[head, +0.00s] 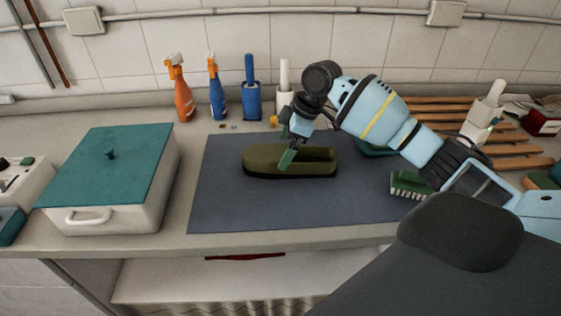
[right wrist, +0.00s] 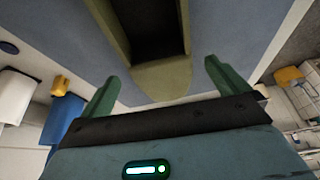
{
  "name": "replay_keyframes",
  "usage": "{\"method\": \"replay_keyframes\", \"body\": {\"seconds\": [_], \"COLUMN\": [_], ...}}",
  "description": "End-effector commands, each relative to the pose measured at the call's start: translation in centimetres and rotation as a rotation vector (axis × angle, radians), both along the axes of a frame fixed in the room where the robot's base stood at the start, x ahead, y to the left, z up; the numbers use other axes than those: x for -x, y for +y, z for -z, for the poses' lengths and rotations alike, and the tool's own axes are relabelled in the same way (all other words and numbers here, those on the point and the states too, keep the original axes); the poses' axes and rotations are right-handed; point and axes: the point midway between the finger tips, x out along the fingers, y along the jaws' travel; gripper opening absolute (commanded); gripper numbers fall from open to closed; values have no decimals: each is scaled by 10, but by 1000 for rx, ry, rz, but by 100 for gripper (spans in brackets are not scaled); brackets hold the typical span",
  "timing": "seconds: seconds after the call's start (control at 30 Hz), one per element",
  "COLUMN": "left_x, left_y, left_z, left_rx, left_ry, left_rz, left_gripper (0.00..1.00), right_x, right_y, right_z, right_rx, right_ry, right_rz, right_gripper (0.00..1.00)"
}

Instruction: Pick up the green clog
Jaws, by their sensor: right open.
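The green clog (head: 262,168) is olive green and long, with a dark open hollow. It lies on the dark blue-grey mat (head: 230,210) near the middle of the counter. My right gripper (head: 286,147) is open above the clog's left part, with its green fingers pointing down. In the right wrist view, the clog's tapered olive end (right wrist: 162,80) reaches between the two spread fingers (right wrist: 161,70), with a gap on either side. My left gripper is not in view.
A white box with a teal lid (head: 110,160) stands left of the mat. Orange (head: 181,95) and blue (head: 217,95) spray bottles stand behind. A green brush (head: 410,185) lies at right, near a wooden rack (head: 515,150). The mat's front left is clear.

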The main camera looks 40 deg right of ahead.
Motion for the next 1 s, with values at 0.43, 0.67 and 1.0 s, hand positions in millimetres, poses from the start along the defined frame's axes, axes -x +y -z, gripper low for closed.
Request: {"method": "replay_keyframes", "body": {"seconds": [0.43,0.67,1.0], "left_x": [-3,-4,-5], "left_y": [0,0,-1], "left_z": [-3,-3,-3], "left_rx": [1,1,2], "left_ry": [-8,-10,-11], "left_rz": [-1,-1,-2], "left_gripper": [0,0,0], "right_x": [-8,-11,-11], "right_y": [13,16,16], "right_z": [37,49,49], "right_rx": [0,2,1], "right_ry": [2,-1,-2], "right_rz": [1,1,0], "right_gripper": [100,100,78]}}
